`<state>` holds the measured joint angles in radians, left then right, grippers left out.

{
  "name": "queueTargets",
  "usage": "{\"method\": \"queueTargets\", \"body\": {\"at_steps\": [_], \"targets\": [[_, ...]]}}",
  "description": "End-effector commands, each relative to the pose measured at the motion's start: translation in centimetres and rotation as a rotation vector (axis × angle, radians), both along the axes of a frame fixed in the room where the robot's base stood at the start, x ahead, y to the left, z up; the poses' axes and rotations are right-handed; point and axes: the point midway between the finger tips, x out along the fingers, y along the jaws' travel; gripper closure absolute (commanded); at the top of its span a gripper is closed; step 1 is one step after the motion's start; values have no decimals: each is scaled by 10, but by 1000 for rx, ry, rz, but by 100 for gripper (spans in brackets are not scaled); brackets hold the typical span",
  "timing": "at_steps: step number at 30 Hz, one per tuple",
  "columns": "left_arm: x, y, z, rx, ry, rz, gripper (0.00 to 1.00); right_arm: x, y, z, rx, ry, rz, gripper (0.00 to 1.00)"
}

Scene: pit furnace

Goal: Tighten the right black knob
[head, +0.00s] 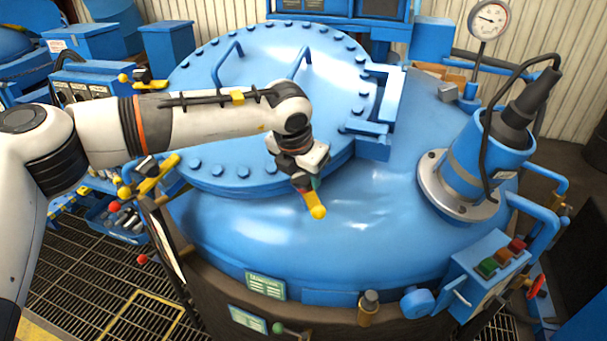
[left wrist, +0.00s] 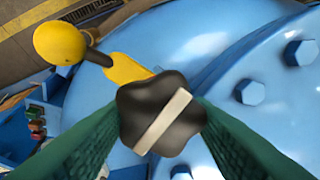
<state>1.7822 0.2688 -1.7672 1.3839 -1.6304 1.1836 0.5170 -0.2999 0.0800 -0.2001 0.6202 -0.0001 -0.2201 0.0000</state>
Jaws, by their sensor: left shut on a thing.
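The right black knob (left wrist: 160,112) has a lobed shape and a white bar across its face. In the left wrist view it sits between the two green fingers of my left gripper (left wrist: 150,130), which is shut on it. A yellow arm with a yellow ball end (left wrist: 60,43) runs out from beside the knob. In the head view my left gripper (head: 306,182) points down at the front edge of the blue lid (head: 255,90), and it hides the knob there. The yellow ball (head: 318,212) shows just below it. My right gripper is not in view.
Two other yellow-handled clamps stand along the lid's left side, one at the back (head: 143,80) and one nearer (head: 150,177). A blue cylinder (head: 480,155) with a cable stands at right. A button box (head: 490,270) is at front right. Bolts ring the lid.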

Motion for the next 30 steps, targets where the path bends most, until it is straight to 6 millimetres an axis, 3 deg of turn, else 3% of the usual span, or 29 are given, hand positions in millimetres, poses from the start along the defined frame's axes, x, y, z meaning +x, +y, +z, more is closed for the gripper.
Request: {"method": "queueTargets", "body": {"at_steps": [15, 30], "targets": [[-1, -2, -5, 142, -57, -366, 76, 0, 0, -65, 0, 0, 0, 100], [-3, -3, -2, 317, -121, -803, 76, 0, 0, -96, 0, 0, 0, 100]]}}
